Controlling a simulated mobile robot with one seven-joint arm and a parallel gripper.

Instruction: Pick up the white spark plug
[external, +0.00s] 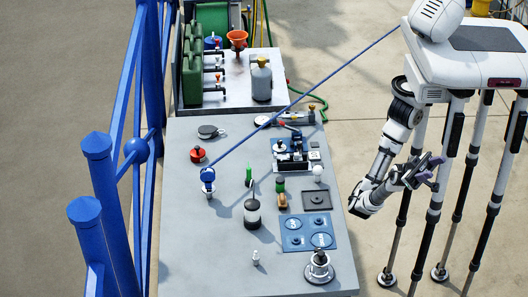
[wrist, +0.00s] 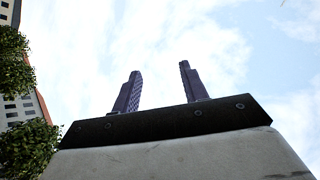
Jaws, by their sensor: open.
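A small white spark plug (external: 256,257) stands upright on the grey table (external: 185,255) near its front edge, left of the blue panel. My gripper (external: 436,170) is off the table's right side, beside my body, well apart from the spark plug. In the wrist view my gripper (wrist: 160,85) points up at the sky, with its two purple fingers apart and nothing between them. The spark plug does not show in the wrist view.
A blue line (external: 300,98) crosses above the table to a blue-topped post (external: 208,180). Blue railings (external: 120,195) stand left. The table's front left is clear.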

